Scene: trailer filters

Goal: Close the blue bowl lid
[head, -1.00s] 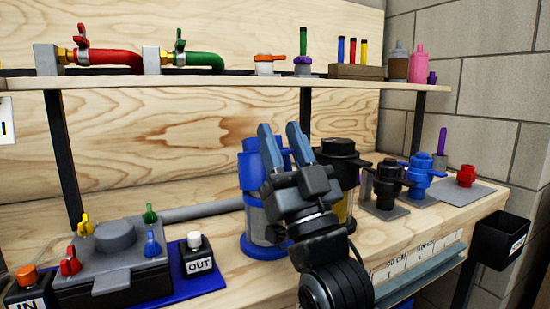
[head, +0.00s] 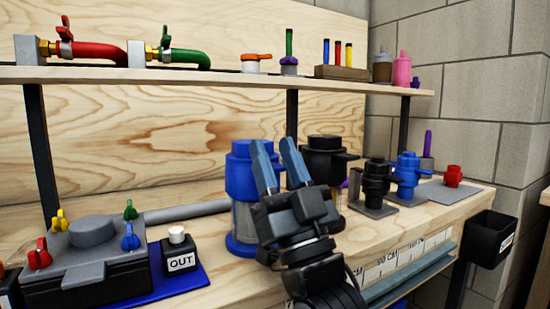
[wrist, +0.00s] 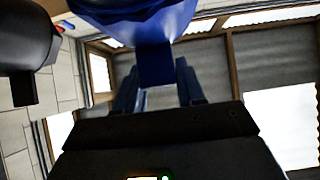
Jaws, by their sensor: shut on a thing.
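The blue filter bowl (head: 241,217) stands on the bench with its blue lid (head: 241,165) on top and a blue foot below. In the wrist view the blue lid (wrist: 135,25) fills the top, with a flat blue handle (wrist: 156,65) projecting down between the fingers. My gripper (head: 277,162) is in front and to the right of the lid, fingers pointing up, shut on the handle. My gripper also shows in the wrist view (wrist: 157,90). My gripper hides the handle and the bowl's right side in the head view.
A black-lidded bowl (head: 325,160) stands close on the right. Beyond it are a black fitting (head: 375,182), a blue fitting (head: 407,172) and a red knob (head: 453,174). A shelf (head: 200,80) with valves runs above. A grey box (head: 92,262) with coloured valves sits at left.

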